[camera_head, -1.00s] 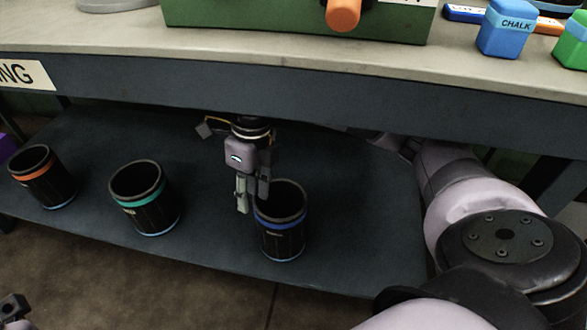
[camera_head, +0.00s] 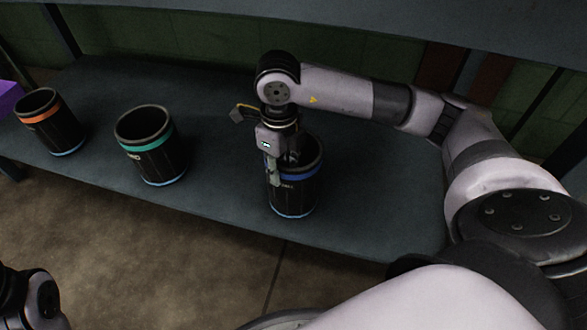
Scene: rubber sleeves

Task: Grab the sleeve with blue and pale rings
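The sleeve with blue and pale rings (camera_head: 296,197) is a dark cylinder standing upright on the lower shelf, right of the other sleeves. It has a blue band below its rim and a pale blue ring at its base. My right gripper (camera_head: 279,172) is at its upper left, pointing down. One finger shows in front of the sleeve's wall. The other finger is mostly hidden at the dark opening, so I cannot tell whether they are closed on the wall. My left gripper's fingers do not show; only a dark part of my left arm is at the bottom left.
A sleeve with a teal band (camera_head: 151,160) and a sleeve with an orange band (camera_head: 48,130) stand to the left on the shelf (camera_head: 225,210). A purple object (camera_head: 9,97) is at the left edge. The bench edge runs overhead. The shelf front is clear.

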